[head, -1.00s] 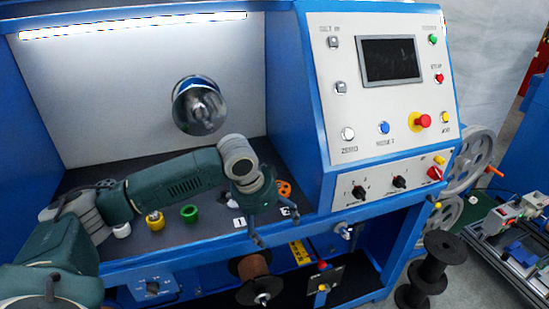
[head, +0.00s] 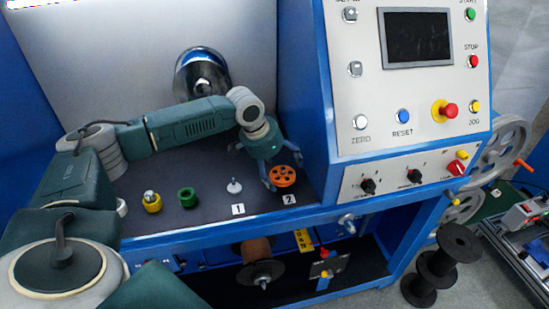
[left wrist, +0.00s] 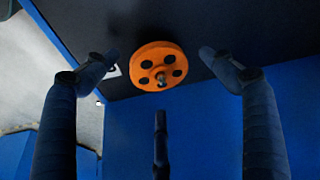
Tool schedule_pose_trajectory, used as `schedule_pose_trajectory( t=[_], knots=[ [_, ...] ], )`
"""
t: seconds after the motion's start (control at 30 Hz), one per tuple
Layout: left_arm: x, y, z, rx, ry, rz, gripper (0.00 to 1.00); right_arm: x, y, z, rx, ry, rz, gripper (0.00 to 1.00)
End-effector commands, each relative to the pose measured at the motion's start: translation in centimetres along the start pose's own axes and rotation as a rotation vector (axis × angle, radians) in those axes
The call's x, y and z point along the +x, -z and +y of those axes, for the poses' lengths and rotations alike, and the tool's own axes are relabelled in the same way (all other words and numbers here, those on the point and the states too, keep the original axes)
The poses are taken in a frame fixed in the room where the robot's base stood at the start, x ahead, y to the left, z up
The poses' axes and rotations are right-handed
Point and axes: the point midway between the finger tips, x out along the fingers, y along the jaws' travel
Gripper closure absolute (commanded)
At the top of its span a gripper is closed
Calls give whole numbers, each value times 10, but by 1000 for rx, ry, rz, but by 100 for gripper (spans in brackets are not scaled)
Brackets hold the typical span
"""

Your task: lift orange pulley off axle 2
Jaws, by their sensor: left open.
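The orange pulley (head: 283,176) sits at the label 2 on the dark shelf of the blue machine. It is a disc with several dark holes. In the left wrist view the pulley (left wrist: 158,64) shows face-on, with the metal tip of axle 2 (left wrist: 161,78) at its centre. My left gripper (head: 285,180) is open around or just over the pulley in the head view. In the left wrist view its fingers (left wrist: 160,75) stand apart on both sides and below the pulley, not visibly touching it. My right gripper is not in view.
A green ring (head: 187,197) and a yellow pulley (head: 152,202) are further left. The sloped control panel (head: 400,110) rises close on the right. The blue shelf edge (head: 200,237) runs in front.

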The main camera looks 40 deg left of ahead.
Motion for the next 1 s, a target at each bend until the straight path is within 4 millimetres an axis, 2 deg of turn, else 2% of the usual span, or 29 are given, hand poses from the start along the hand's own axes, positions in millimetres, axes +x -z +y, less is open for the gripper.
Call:
schedule_pose_trajectory(
  t=[0.03, 0.1, 0.2, 0.33, 0.5, 0.53, 0.63, 0.8, 1.0],
  knots=[
    [5, 0, 0, 0, -1, -1, 17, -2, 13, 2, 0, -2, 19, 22],
    [12, 0, 0, 0, 0, 0, 17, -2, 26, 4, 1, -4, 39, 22],
    [18, 0, 0, 1, 1, 0, 17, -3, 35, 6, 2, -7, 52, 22],
    [20, 0, 0, 1, 1, 1, 17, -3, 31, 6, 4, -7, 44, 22],
    [20, 0, 0, 1, 1, 1, 17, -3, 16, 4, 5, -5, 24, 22],
    [20, 0, 0, 1, 1, 1, 20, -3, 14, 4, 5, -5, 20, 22],
    [20, 0, 0, 1, 1, 1, 40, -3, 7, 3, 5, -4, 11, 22],
    [20, 0, 0, 1, 1, 1, 71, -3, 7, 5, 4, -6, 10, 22],
    [18, 2, 0, 1, 1, 3, 71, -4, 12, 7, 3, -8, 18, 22]
  ],
)
